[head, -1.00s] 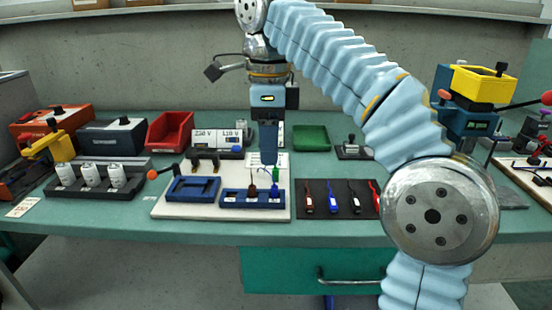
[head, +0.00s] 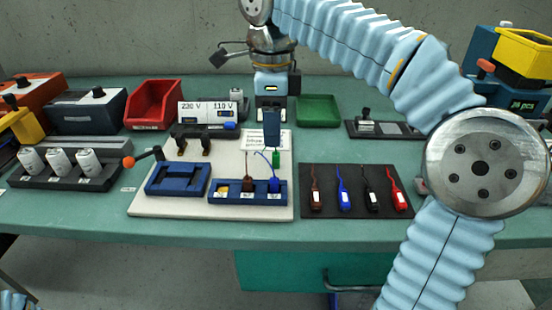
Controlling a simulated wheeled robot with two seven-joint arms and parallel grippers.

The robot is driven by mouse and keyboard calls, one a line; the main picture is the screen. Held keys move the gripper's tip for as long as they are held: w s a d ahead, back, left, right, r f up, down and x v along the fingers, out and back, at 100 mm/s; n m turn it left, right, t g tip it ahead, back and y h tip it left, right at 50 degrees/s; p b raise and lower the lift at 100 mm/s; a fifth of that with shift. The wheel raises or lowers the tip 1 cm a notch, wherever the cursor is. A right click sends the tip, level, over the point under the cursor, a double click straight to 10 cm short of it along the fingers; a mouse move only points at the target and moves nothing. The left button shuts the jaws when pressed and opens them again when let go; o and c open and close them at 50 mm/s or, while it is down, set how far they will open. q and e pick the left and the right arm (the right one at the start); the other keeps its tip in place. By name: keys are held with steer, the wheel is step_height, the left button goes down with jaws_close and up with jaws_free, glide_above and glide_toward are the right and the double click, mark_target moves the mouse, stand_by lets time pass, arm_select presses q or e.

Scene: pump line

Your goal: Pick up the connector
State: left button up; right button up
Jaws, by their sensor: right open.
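Several small leads with white tags, brown (head: 316,194), blue (head: 344,194), black (head: 371,194) and red (head: 397,194), lie side by side on a dark mat (head: 330,211). Brown (head: 248,183) and blue (head: 274,184) plugs with thin wires stand in a blue block (head: 232,198) on a white board. A small green piece (head: 276,158) is behind them. I cannot tell which one is the connector. My right gripper (head: 271,148) points down above the back of the white board, open and empty, seen edge-on, left of the mat. My left gripper is out of view.
White cylinders (head: 60,162) stand at left. Red (head: 153,105) and green (head: 318,110) bins are behind. The bench front strip is clear.

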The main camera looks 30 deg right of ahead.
mark_target(276, 154)
steer(key=f, duration=0.7)
steer(key=shift+d+f, duration=0.1)
steer(key=shift+d, duration=0.2)
steer(key=shift+c, duration=0.3)
jaws_close()
